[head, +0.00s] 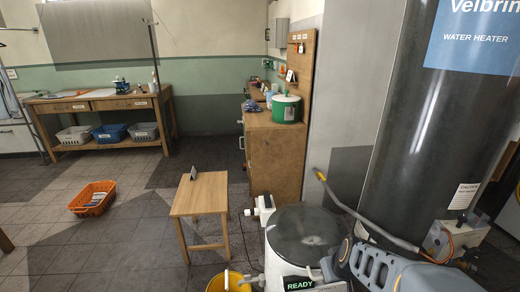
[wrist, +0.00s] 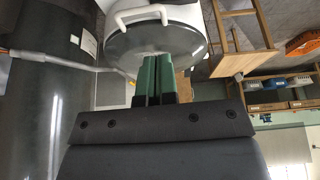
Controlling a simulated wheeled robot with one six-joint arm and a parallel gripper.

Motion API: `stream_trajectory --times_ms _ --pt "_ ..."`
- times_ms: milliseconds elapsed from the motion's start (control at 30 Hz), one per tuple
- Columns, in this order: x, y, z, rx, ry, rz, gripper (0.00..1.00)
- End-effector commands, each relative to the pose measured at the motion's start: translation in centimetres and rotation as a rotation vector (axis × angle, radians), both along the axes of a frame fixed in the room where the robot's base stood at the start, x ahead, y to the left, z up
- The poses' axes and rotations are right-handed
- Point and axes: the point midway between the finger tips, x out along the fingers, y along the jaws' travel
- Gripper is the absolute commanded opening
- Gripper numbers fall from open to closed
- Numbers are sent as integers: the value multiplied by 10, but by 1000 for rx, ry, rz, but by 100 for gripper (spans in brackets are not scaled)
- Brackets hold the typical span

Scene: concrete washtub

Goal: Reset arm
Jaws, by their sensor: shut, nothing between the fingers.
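My gripper (wrist: 158,80) shows in the wrist view as two green fingers pressed together, shut with nothing between them. In that view its fingertips point at a round white drum with a dark glassy lid (wrist: 185,38) and a white handle. I cannot tell whether the fingertips touch it. In the head view my grey arm reaches in from the lower right, close to the same drum (head: 302,232). My fingertips are not clear in the head view.
A tall dark water heater (head: 400,120) stands right of the drum, with a grey pipe (head: 360,212) between them. A small wooden table (head: 200,194), a yellow bucket (head: 229,282) and an orange basket (head: 93,198) stand left. The tiled floor around the basket is mostly free.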

Motion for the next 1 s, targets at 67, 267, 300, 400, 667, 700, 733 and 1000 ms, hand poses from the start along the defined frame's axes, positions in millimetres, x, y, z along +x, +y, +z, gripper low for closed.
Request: stream_trajectory --times_ms 67,267,300,400,667,700,733,1000 --pt "-7 11 71 11 5 1 0" --pt "-31 32 173 27 46 -29 0" --pt "-36 34 189 27 53 -37 0" --pt "-47 39 225 25 69 -59 0" --pt "-65 44 275 15 89 -103 0" --pt "-67 44 277 13 92 -105 0" --pt "-67 44 279 13 93 -107 0" --pt "-69 44 279 11 93 -111 0"
